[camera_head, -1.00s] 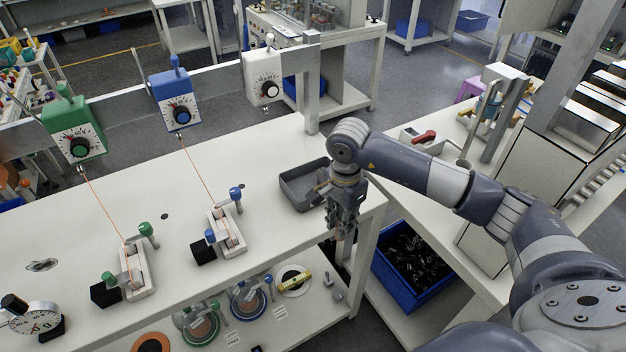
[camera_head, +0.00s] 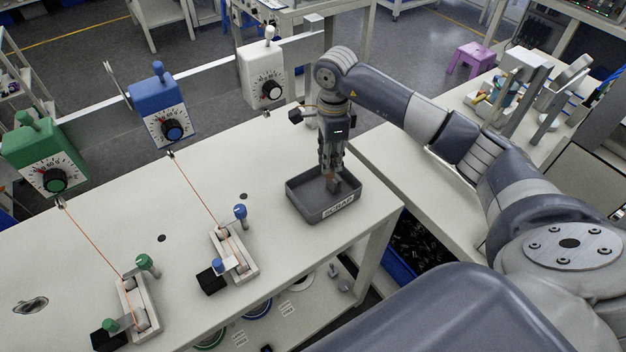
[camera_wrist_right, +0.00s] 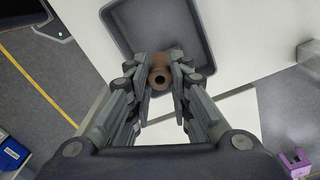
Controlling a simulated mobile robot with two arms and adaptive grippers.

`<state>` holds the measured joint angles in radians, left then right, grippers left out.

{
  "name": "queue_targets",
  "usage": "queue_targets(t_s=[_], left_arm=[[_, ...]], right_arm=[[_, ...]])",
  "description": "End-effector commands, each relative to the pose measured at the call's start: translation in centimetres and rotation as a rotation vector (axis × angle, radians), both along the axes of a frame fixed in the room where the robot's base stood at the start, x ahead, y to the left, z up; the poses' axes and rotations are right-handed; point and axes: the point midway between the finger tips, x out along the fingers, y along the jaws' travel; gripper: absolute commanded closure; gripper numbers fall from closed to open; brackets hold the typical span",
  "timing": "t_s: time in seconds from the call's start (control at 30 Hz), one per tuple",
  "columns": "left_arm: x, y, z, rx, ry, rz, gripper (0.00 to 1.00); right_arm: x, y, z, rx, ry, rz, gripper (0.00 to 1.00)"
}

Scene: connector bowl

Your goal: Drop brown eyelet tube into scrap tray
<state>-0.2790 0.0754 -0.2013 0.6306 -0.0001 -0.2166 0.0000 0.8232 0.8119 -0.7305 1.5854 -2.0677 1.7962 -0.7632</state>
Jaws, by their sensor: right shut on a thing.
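The brown eyelet tube (camera_wrist_right: 160,72) shows in the right wrist view between my right fingertips, its round hole facing the camera. My right gripper (camera_head: 331,176) is shut on it and points down over the grey scrap tray (camera_head: 337,211). The tray has a "SCRAP" label on its front wall and stands near the table's right corner. In the right wrist view the tray's rim (camera_wrist_right: 112,22) surrounds the far side of the tube. I cannot tell how high the tube is above the tray floor. My left gripper is not in view.
The white table (camera_head: 120,225) carries two roller fixtures with wires (camera_head: 233,252) left of the tray. Green, blue and white dial units (camera_head: 262,75) stand along the back rail. The tabletop between the fixtures and the tray is clear.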

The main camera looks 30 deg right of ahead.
Motion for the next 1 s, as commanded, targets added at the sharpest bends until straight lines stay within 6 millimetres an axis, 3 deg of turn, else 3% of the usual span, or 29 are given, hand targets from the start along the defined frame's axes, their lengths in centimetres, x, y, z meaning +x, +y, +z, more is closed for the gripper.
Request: queue_targets(t_s=[0.17, 0.4, 0.5, 0.63, 0.83, 0.93, 0.97, 1.0], left_arm=[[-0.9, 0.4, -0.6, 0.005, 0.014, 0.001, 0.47], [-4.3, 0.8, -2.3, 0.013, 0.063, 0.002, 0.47], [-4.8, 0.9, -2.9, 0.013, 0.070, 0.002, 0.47], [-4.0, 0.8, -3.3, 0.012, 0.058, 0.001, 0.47], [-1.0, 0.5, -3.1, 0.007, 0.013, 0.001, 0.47], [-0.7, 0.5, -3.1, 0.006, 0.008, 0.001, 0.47], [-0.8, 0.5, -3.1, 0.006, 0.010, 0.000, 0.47], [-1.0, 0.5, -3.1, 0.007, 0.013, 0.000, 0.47]], right_arm=[[-0.1, 0.0, -1.0, 0.001, 0.002, 0.001, 1.00], [-0.1, 0.0, -3.7, 0.001, 0.002, 0.001, 1.00], [-0.1, 0.1, -4.9, 0.002, 0.002, 0.001, 1.00], [-0.1, 0.0, -5.8, 0.000, 0.001, 0.002, 1.00], [-0.1, 0.0, -6.0, 0.000, 0.000, 0.002, 1.00], [-0.1, 0.0, -6.0, 0.000, 0.000, 0.002, 1.00], [-0.1, 0.0, -6.0, 0.000, 0.000, 0.002, 0.76], [-0.1, 0.0, -6.0, 0.000, 0.000, 0.002, 0.67]])
